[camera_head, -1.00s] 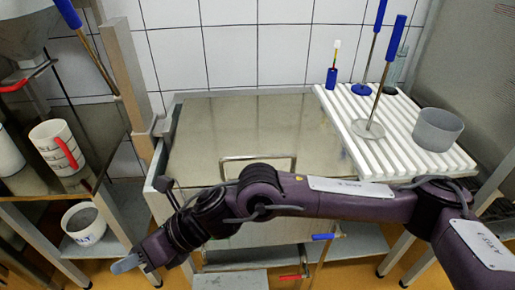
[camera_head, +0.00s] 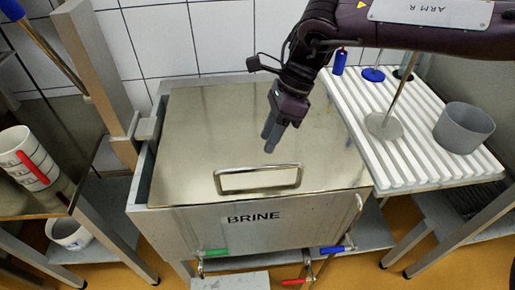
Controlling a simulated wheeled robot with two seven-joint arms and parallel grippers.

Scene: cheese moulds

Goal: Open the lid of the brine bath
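The brine bath (camera_head: 200,222) is a steel tank with "BRINE" on its front. Its flat steel lid (camera_head: 205,130) lies level on top. A rectangular bar handle (camera_head: 260,179) stands near the lid's front edge. My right gripper (camera_head: 270,138) comes in from the upper right and points down over the lid, a little behind the handle and apart from it. Its grey fingers look close together and nothing shows between them; their gap is not clear from this angle. My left gripper is not in view.
A white ribbed draining board (camera_head: 415,165) at the right holds a grey mould (camera_head: 464,127) and a long-handled steel disc (camera_head: 384,125). A steel post (camera_head: 95,80) rises at the left. Valves with green (camera_head: 215,252) and blue (camera_head: 332,249) handles sit below the front.

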